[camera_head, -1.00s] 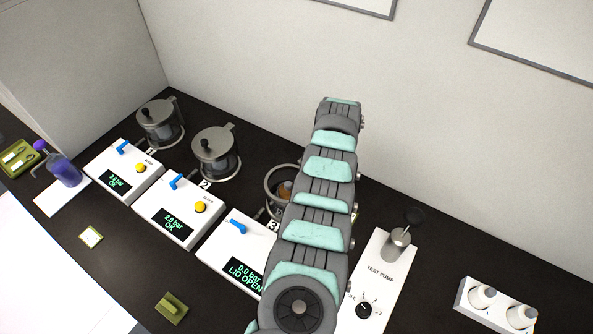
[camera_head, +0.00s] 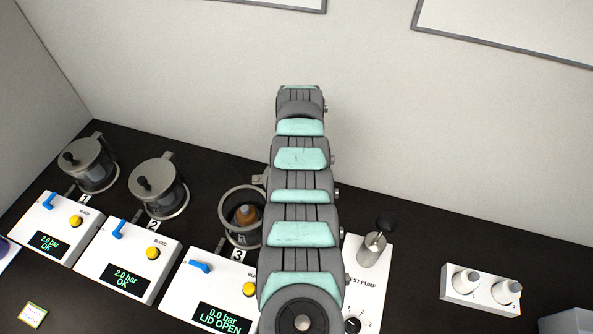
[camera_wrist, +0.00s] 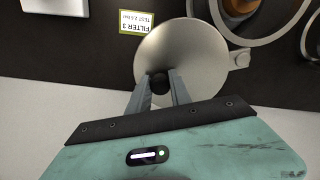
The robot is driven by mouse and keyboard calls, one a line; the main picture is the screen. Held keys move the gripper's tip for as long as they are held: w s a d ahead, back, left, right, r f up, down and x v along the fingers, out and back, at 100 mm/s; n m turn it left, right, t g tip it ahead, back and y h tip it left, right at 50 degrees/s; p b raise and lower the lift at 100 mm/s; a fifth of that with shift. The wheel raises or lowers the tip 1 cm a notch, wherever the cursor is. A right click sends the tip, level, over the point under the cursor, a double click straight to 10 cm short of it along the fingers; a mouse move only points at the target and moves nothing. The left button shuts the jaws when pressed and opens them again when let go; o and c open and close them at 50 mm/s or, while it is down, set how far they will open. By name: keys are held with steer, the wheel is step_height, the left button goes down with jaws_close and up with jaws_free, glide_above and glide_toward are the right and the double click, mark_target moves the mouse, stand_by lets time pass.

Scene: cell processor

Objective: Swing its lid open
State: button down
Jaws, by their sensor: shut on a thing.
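The round metal lid (camera_wrist: 205,48) shows in the wrist view, with a black knob (camera_wrist: 160,84) on its face. My gripper (camera_wrist: 159,80) is shut on this knob. The lid is swung off vessel 3, with the hinge lug (camera_wrist: 239,60) at its right side. The open vessel 3 (camera_head: 228,222) holds an orange-brown part (camera_head: 246,214); its rim also shows in the wrist view (camera_wrist: 223,32). In the head view, my arm hides the gripper and lid. The station's display (camera_head: 222,319) reads "0.0 bar LID OPEN".
Vessels 1 (camera_head: 92,170) and 2 (camera_head: 160,190) stand at left with lids closed. The test pump (camera_head: 372,250) is just right of my arm. A white holder (camera_head: 480,300) stands farther right. A Filter 3 label (camera_wrist: 145,21) lies beside the lid.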

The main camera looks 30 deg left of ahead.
steer(key=shift+w+a, duration=0.1)
stand_by(0.4)
steer(key=c, duration=1.2)
jaws_free()
steer(key=shift+o, duration=0.2)
step_height(320, 180, up, 11)
steer(key=b, duration=0.1)
steer(key=shift+f+b, duration=0.15)
steer(key=shift+b, duration=0.2)
